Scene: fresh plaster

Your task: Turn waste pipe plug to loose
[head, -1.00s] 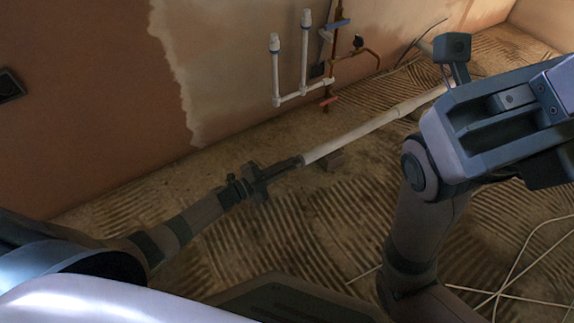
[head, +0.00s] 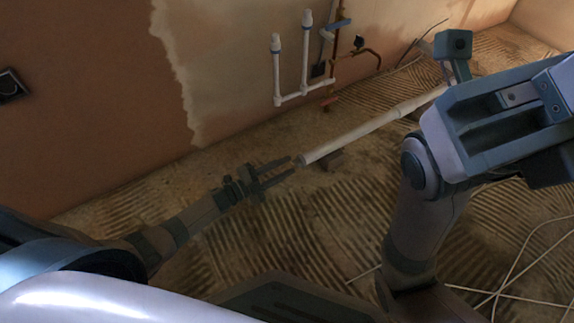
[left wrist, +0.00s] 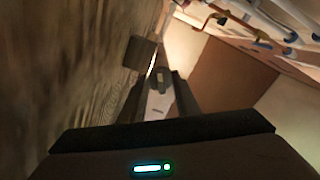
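The white waste pipe (head: 365,130) runs along the floor, and its near end faces my left gripper. My left gripper (head: 292,166) is open at that end, its two dark fingers spread apart. In the left wrist view, a grey plug (left wrist: 160,78) with a raised wing shows between the open fingers of the left gripper (left wrist: 158,88). I see no finger pressed on the plug. In the head view the plug is too small and dark to make out. My right arm fills the right side of the head view; its fingertips cannot be made out.
A small block (head: 332,161) lies under the pipe near its end; it also shows in the left wrist view (left wrist: 140,53). White and copper supply pipes (head: 305,60) stand by the wall. A loose pale cable (head: 515,270) lies on the ridged floor at right.

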